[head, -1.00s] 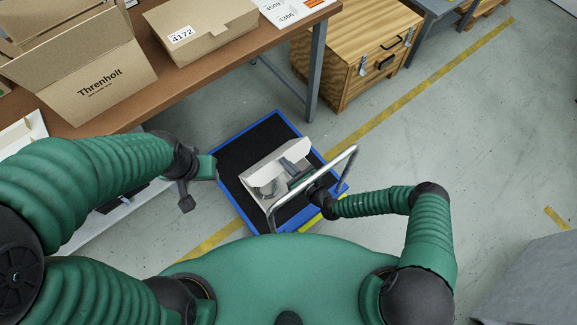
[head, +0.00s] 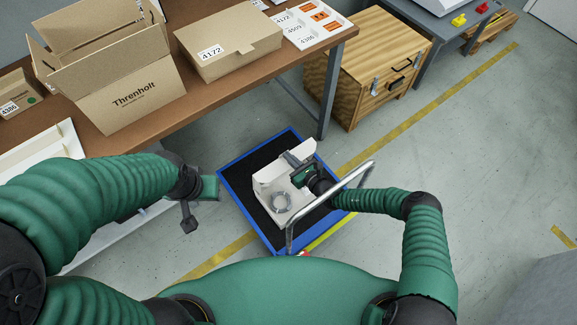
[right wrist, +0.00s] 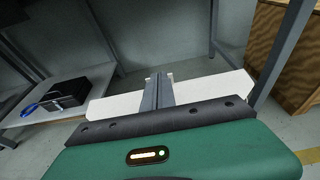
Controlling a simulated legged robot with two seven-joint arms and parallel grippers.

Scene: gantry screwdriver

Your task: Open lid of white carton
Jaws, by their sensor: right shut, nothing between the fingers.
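The white carton (head: 270,176) sits on a low blue-edged platform cart (head: 236,193). Its lid stands raised along the far side, and a grey ring-shaped item (head: 281,202) shows inside. My right gripper (head: 290,158) reaches over the carton from the right, with its fingertips at the lid's upper part. In the right wrist view the shut fingers (right wrist: 158,90) cross in front of a white panel (right wrist: 225,85), which looks like the lid. Whether they touch it is unclear. My left gripper (head: 188,218) hangs left of the cart, apart from the carton; its jaw opening is unclear.
The cart's metal handle (head: 330,202) arches on the near right, close to my right arm. A brown workbench (head: 240,72) with cardboard boxes (head: 135,95) stands behind left. A wooden crate (head: 372,70) stands at the back.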

